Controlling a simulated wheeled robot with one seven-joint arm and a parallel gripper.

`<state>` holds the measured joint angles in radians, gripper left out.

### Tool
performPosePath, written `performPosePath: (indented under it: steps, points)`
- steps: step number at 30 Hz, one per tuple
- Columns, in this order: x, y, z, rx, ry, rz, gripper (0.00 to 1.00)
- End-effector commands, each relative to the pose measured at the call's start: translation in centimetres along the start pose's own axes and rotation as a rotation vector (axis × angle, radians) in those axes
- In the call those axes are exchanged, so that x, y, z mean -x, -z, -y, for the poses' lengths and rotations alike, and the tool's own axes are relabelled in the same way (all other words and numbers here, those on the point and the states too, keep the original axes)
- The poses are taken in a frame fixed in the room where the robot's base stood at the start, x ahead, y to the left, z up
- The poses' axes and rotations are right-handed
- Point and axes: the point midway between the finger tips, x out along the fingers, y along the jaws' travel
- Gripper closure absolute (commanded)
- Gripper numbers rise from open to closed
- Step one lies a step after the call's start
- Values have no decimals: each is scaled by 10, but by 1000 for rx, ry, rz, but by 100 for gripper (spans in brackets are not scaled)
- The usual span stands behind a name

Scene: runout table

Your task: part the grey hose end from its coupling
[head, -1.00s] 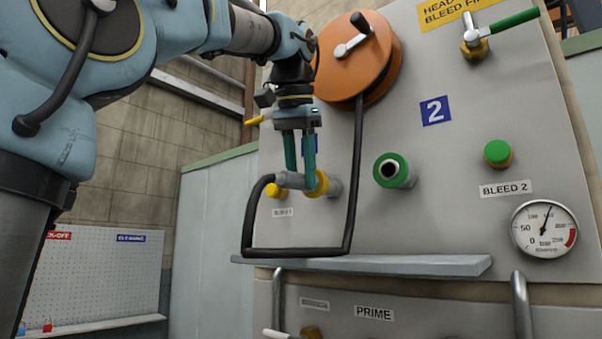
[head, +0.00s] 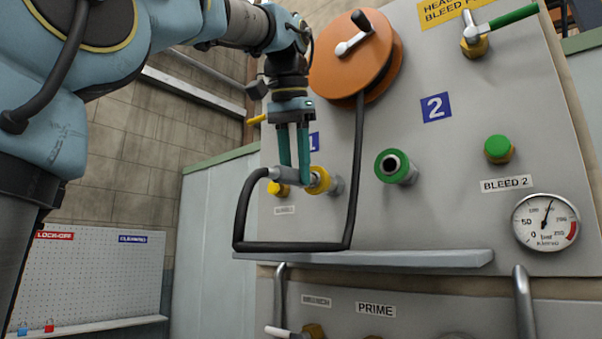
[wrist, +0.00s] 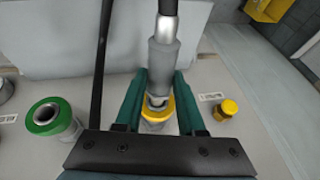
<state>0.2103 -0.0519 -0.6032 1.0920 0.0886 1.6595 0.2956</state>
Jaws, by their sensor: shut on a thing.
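The grey hose end (head: 290,176) is a pale grey sleeve on a black hose. My gripper (head: 296,180) reaches down from above, its two teal fingers shut on the hose end. The coupling (head: 318,180) with its yellow collar sits on the panel at station 1, just right of the fingers. In the wrist view, the hose end (wrist: 164,62) lies between the fingers and points at the yellow collar (wrist: 156,112). A short metal nose shows between sleeve and collar; I cannot tell whether its tip is clear of the collar.
The black hose (head: 290,246) loops over the grey ledge (head: 400,259) and up to the orange reel (head: 350,65). A green coupling (head: 392,165) stands right. A yellow knob (head: 277,188) is close behind the hose end. Free room lies left of the panel.

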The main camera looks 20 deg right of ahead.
Motion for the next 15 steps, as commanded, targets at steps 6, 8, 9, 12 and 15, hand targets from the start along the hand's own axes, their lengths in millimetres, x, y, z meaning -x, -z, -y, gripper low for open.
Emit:
performPosePath:
  steps: [6,8,9,12,15]
  points:
    - [2,-10,0,0,0,0,100]
    - [3,-13,0,0,0,-1,100]
    - [3,-15,0,0,0,-1,100]
    - [5,-19,0,0,1,-3,100]
    - [6,-23,0,0,1,-3,100]
